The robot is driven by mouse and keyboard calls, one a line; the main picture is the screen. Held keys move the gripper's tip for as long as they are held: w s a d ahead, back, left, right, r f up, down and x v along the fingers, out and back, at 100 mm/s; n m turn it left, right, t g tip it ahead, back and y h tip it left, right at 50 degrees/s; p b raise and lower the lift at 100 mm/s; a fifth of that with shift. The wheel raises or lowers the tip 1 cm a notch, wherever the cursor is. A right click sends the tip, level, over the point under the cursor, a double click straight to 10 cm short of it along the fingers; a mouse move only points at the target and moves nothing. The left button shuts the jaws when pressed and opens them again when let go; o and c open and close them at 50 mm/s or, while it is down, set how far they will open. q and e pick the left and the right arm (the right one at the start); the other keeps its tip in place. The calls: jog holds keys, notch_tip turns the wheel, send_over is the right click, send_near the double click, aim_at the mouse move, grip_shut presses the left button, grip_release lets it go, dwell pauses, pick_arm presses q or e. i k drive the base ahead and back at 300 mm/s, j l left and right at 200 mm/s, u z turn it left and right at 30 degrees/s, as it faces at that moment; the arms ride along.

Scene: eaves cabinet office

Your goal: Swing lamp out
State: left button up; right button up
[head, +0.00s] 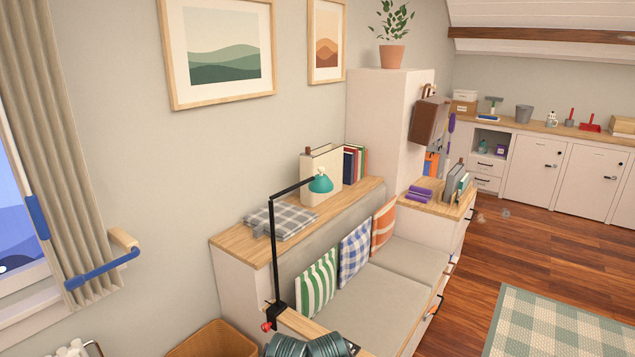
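The lamp has a thin black jointed arm (274,250) and a teal shade (320,184). Its upright post rises from a clamp with a red knob (267,326) at the near end of the bench. The upper arm reaches right and away from me, so the shade hangs over the wooden ledge, in front of a cream box or book (322,165). Neither of my grippers shows in the head view.
A folded grey plaid cloth (283,222) lies on the wooden ledge (235,246) beside the lamp post. Striped and checked cushions (317,283) lean below it on the bench seat (375,312). Teal ridged objects (308,346) sit at the near edge. Wooden floor (500,255) is open at right.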

aim_at(319, 184)
jog(key=l, duration=0.25)
jog(key=k+l+u, duration=0.1)
jog(key=l, duration=0.15)
jog(key=i+l+u, duration=0.2)
jog(key=l, duration=0.45)
jog(key=l+u, duration=0.2)
jog(key=l, duration=0.4)
jog(key=i+l+u, duration=0.15)
jog(key=i+l, duration=0.2)
jog(key=i+l+u, duration=0.15)
jog(key=i+l, duration=0.2)
jog(key=i+l+u, duration=0.15)
jog(key=i+l, duration=0.2)
jog(key=l, duration=0.2)
